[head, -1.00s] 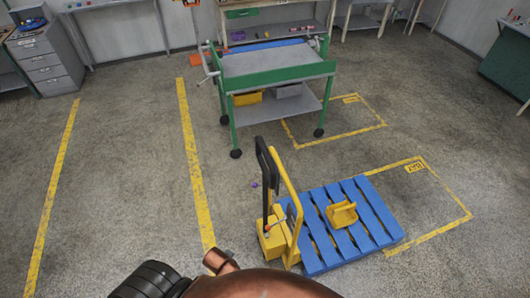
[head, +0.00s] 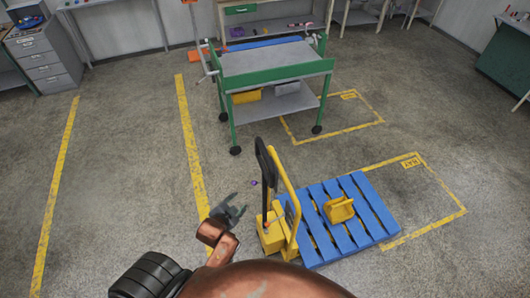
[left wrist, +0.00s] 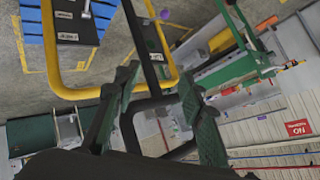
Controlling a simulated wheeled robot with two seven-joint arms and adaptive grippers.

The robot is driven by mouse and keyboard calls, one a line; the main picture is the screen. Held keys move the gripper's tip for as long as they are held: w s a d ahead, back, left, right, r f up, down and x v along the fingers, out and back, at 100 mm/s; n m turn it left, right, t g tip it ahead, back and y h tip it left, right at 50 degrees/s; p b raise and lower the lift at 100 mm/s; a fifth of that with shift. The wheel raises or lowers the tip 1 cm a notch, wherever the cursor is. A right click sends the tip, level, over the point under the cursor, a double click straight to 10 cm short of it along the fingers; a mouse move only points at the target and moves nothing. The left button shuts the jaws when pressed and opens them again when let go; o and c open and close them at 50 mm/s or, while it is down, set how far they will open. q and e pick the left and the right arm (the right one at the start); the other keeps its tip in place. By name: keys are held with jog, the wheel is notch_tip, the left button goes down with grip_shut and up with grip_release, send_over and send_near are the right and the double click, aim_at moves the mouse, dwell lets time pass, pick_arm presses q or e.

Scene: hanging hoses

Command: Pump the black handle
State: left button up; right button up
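The black handle (head: 265,172) is a long upright lever with a loop at its top, on a yellow pallet truck (head: 272,238). A yellow curved bar (head: 289,196) stands beside it. My left gripper (head: 238,203) is left of the handle in the head view, its fingers apart and empty. In the left wrist view the black handle (left wrist: 141,35) runs down from the top, and its loop appears between the dark fingers of my left gripper (left wrist: 158,78). I cannot see contact with it. My right gripper is not in view.
A blue pallet (head: 375,208) with a yellow bracket (head: 339,209) on it lies right of the pump. A green cart (head: 276,68) stands behind. Floor left of the pump is clear, with yellow lines (head: 192,150).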

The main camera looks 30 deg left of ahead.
pick_arm(q)
jog(key=w+r+m+t, duration=0.4)
jog(key=w, duration=0.4)
jog(key=m+t, duration=0.5)
jog(key=m, duration=0.1)
send_near(265, 153)
jog(key=w+a+f, duration=0.1)
jog(key=w, duration=0.5)
jog(key=w+p, duration=0.1)
jog(key=w, duration=0.1)
jog(key=w+p, duration=0.1)
jog(key=w, duration=0.2)
jog(key=shift+a+r, duration=0.35)
jog(key=shift+r, duration=0.05)
jog(key=shift+c, duration=0.4)
grip_shut()
